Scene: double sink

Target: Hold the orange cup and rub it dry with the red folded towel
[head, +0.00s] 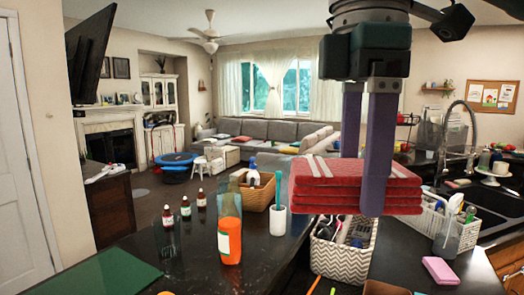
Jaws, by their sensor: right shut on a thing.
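The red folded towel (320,182) has pale stripes and hangs in the air at right of centre in the head view, above the dark counter. My right gripper (363,186) comes down from above and is shut on it, with one purple finger in front and the other going behind it. I cannot make out a whole orange cup. A small orange patch (166,293) shows at the bottom edge, too cut off to identify. My left gripper is not in view.
An orange-bottomed bottle (230,238), small dark bottles (168,217) and a white cup with a brush (278,219) stand on the counter. A patterned basket (343,262) is below the towel. The sink (490,207) is at right. A green mat (100,276) lies at lower left.

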